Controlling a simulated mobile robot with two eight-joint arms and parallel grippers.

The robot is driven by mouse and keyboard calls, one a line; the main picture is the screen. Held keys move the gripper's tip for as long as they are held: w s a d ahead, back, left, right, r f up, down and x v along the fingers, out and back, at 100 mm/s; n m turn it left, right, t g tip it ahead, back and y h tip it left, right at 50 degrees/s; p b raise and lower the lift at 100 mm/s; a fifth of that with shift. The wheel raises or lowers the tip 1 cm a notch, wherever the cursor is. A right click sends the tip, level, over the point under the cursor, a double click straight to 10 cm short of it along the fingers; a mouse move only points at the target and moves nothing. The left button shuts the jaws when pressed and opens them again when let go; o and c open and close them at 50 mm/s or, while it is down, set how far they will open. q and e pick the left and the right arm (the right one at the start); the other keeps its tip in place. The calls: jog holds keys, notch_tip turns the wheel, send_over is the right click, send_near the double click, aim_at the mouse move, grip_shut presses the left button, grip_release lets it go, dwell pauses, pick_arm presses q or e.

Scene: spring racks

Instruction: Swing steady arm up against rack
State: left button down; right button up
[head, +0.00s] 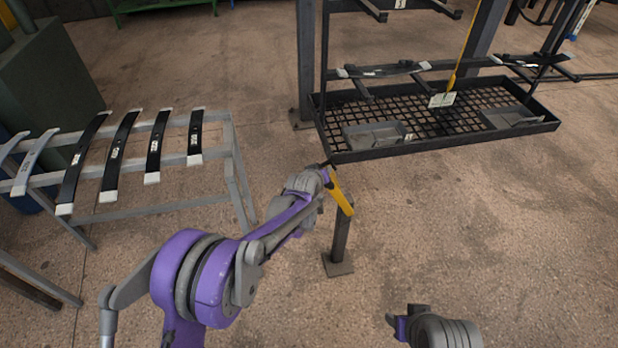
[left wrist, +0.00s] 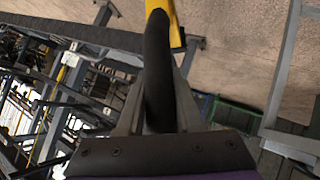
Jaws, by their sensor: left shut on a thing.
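The steady arm, a yellow bar (head: 341,194), slants down and to the right from my left gripper (head: 327,172) in the head view. It stands in front of the rack's near left corner, at the top of a short dark post (head: 340,240). In the left wrist view my left gripper (left wrist: 158,115) is shut around a black grip (left wrist: 158,65), with yellow metal (left wrist: 178,30) beyond it. The rack (head: 430,147) is a dark frame with a mesh tray. My right gripper (head: 398,325) is low in the head view, and its fingers are not clear.
A grey stand (head: 236,165) at the left carries several dark leaf springs (head: 117,155). More springs (head: 385,70) lie across the rack. A thin yellow rod (head: 463,50) with a white tag hangs at the rack. The floor right of the post is clear.

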pick_arm(q)
jog(key=w+d+r+m+y+p, duration=0.1)
jog(key=d+p, duration=0.1)
jog(key=d, duration=0.4)
jog(key=w+d+r+m+g+y+p, duration=0.1)
jog(key=w+d+y+p, duration=0.1)
jog(key=d, duration=0.3)
jog(key=shift+d+r+y, duration=0.2)
jog(key=shift+d+y, duration=0.1)
jog(key=shift+d, duration=0.05)
jog(key=shift+w+d, duration=0.1)
jog(key=c, duration=0.9)
grip_release()
jog(key=o, duration=0.3)
jog(key=shift+w+d+f, duration=0.1)
jog(key=shift+d, duration=0.05)
